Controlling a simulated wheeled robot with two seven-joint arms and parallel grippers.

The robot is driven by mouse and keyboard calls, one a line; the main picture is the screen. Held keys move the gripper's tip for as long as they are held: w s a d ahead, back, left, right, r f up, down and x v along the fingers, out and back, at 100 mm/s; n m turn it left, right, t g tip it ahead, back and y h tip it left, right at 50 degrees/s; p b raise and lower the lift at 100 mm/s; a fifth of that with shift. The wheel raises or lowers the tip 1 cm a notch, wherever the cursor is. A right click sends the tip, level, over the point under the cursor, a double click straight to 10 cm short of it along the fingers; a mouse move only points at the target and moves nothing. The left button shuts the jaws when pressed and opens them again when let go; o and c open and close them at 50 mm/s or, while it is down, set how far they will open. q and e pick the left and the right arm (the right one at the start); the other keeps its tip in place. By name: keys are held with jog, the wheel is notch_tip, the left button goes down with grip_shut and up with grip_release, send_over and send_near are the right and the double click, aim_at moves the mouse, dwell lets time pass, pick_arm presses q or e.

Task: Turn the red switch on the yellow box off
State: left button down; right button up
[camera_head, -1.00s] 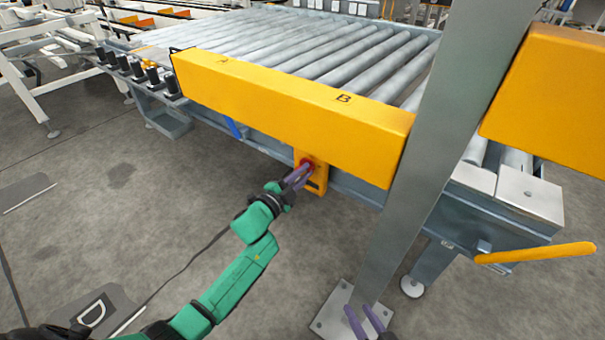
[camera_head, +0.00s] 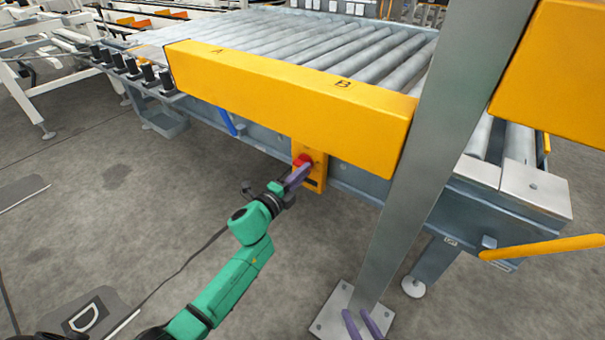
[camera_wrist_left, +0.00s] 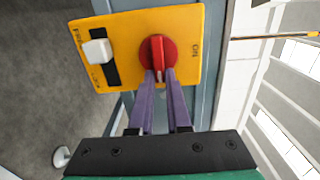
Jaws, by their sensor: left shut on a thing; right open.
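The yellow box (camera_head: 317,182) hangs under the long yellow beam at the conveyor's near side. Its red switch (camera_head: 302,160) faces me. In the left wrist view the yellow box (camera_wrist_left: 188,22) carries the round red switch (camera_wrist_left: 158,45), its raised handle upright in the picture. My right gripper (camera_head: 363,320) is open and empty near the bottom edge, by the post's foot.
A white knob (camera_wrist_left: 98,50) on a black strip is left of the switch. The yellow beam (camera_head: 290,95) overhangs the box. A grey metal post (camera_head: 425,140) stands to the right, with a yellow bar (camera_head: 540,247) beyond. The floor (camera_head: 110,190) at left is open.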

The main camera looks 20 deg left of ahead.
pick_arm(q)
jog(key=shift+f, duration=0.15)
jog(key=c, duration=0.9)
grip_release()
jog(key=p+v, duration=0.3)
jog(key=v, duration=1.1)
jog(key=shift+s+a, duration=0.1)
jog(key=shift+s, duration=0.2)
pick_arm(e)
jog(key=shift+g, duration=0.4)
notch_tip(320, 180, up, 4)
jog(key=shift+d, duration=0.15)
